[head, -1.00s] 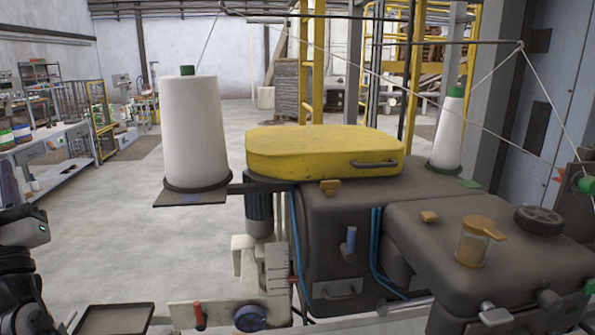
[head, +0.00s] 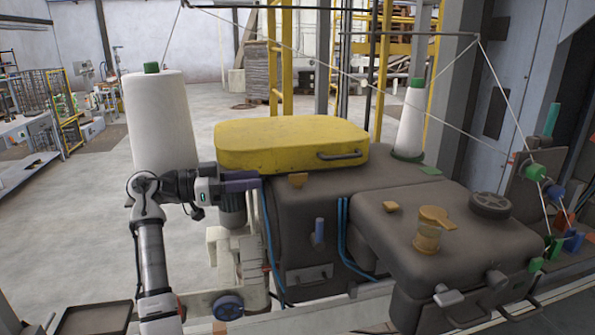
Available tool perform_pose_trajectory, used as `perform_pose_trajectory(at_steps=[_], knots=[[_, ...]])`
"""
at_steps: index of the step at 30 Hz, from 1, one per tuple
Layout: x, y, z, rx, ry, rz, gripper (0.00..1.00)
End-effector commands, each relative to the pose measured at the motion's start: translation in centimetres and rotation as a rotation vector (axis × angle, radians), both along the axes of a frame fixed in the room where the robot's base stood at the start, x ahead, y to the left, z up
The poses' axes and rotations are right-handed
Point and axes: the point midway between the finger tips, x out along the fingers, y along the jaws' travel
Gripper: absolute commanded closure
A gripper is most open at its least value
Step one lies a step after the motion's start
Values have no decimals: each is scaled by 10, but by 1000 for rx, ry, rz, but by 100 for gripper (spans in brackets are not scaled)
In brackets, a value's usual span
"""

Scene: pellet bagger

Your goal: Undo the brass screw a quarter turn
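Small brass-coloured parts sit on the dark machine (head: 400,250). One brass knob (head: 298,180) is below the yellow cover's front edge, and another (head: 391,207) is on the right-hand housing. A brass-coloured cup with a flat lever (head: 430,228) stands further right. I cannot tell which of them is the brass screw. My gripper (head: 250,181) points right, in front of the cover's left end. It appears left of the nearest brass knob, with a gap between them. Its fingers are seen side-on, so their opening is hidden. I see nothing held in it.
The yellow cover (head: 290,143) has a dark handle. White thread cones stand at left (head: 160,115) and right (head: 411,120), with taut threads above. A blue lever (head: 319,230), a black handwheel (head: 490,205) and a blue wheel (head: 228,307) stick out. A tray (head: 93,319) is at lower left.

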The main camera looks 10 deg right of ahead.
Motion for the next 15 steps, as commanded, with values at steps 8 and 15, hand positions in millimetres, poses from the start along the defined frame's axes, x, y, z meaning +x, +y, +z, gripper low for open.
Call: perform_pose_trajectory(at_steps=[8, 15], knots=[[-1, -61, 4, 1, 2, -1, 70], [0, -100, 3, 0, 3, 1, 70]])
